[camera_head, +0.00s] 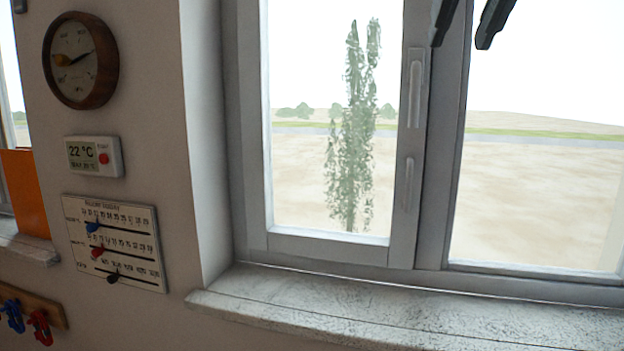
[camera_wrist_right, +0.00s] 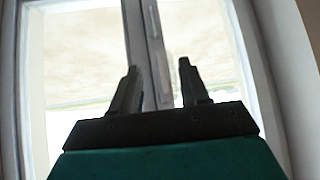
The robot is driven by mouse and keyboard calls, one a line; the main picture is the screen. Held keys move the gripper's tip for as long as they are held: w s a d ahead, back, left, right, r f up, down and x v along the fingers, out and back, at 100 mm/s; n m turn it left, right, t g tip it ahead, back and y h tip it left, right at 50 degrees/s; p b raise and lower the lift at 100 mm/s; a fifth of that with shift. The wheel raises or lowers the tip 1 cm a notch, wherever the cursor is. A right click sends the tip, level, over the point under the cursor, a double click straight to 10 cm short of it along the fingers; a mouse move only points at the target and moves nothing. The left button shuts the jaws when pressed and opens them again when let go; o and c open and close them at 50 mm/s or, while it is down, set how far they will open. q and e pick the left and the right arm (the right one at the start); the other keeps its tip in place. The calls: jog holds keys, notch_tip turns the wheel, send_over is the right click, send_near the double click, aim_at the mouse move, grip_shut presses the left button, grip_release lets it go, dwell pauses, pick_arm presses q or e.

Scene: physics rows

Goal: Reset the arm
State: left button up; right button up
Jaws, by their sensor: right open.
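My right gripper (camera_head: 460,46) shows at the top edge of the head view, with only its two dark fingers hanging into the picture in front of the window frame. Its fingers are apart. In the right wrist view the same gripper (camera_wrist_right: 158,67) has its two fingers spread with nothing between them. The window (camera_wrist_right: 85,55) lies beyond them, with its upright frame and handle seen between the fingers. The rest of my right arm is out of the head view. My left gripper is in neither view.
A speckled stone sill (camera_head: 400,325) runs below the window (camera_head: 412,190). On the wall at left are a round dial (camera_head: 78,60), a thermostat (camera_head: 93,156), a slider panel (camera_head: 115,243) and a rack (camera_head: 50,308) with blue and red clips. The visible sill is bare.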

jog(key=w+a+f+g+y, duration=0.3)
jog(key=w+a+f+y, duration=0.1)
jog(key=a+f, duration=0.5)
jog(key=s+a+f+m+g+y, duration=0.3)
jog(key=a+f+m+g+y, duration=0.1)
jog(key=a+f+m+y, duration=0.25)
jog(key=s+a+f+m+g+y, duration=0.3)
jog(key=a+f+m+g+y, duration=0.25)
jog(key=f+y, duration=0.25)
jog(key=w+d+f+n+t+h, duration=0.2)
jog(key=d+f+n+t+h, duration=0.15)
jog(key=f+n+t, duration=0.55)
jog(key=w+d+f+n+t+h, duration=0.15)
jog(key=d+f+n+t, duration=0.4)
jog(key=n, duration=0.65)
jog(key=w+d+f+n+t+h, duration=0.2)
jog(key=d+f+n+t+h, duration=0.15)
jog(key=f+n+t, duration=0.6)
jog(key=s+d+f+m+g+h, duration=0.3)
jog(key=s+d+f+m+g, duration=0.1)
jog(key=s+f+m, duration=0.3)
jog(key=s+d+f+m+g+h, duration=0.4)
jog(key=s+f+m, duration=0.4)
jog(key=s+f, duration=0.3)
notch_tip(320, 180, down, 5)
jog(key=shift+d+r+g+h, duration=0.2)
jog(key=shift+d+g+h, duration=0.1)
jog(key=shift+d+g, duration=0.6)
jog(key=shift+d, duration=0.1)
